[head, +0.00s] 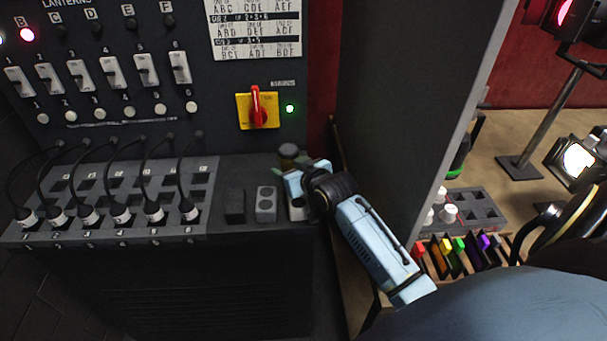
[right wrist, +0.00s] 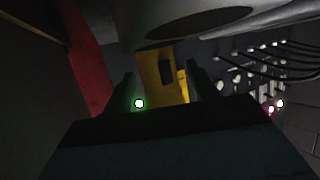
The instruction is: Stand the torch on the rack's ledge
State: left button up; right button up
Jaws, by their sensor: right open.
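The torch (head: 289,151) looks like a dark, round-topped cylinder at the right end of the rack's ledge (head: 222,180). It appears upright, but my right gripper and wrist hide its lower part, so its contact with the ledge is hidden. My right gripper (head: 288,174) is open, low at the torch, with fingertips close to it. In the right wrist view, the gripper's two fingers (right wrist: 162,90) stand apart, with a large grey rounded shape, probably the torch, close above them. I cannot tell whether they touch it. My left gripper is not in view.
A black block (head: 234,206) and a grey two-hole block (head: 266,204) stand left of my gripper. The patch panel (head: 110,205) holds several plugged cables. A yellow-red rotary switch (head: 257,110) is above. A tall dark panel (head: 395,110) rises on the right.

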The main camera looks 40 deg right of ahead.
jog(key=v, duration=1.1)
jog(key=shift+s, duration=0.1)
dwell(0.8)
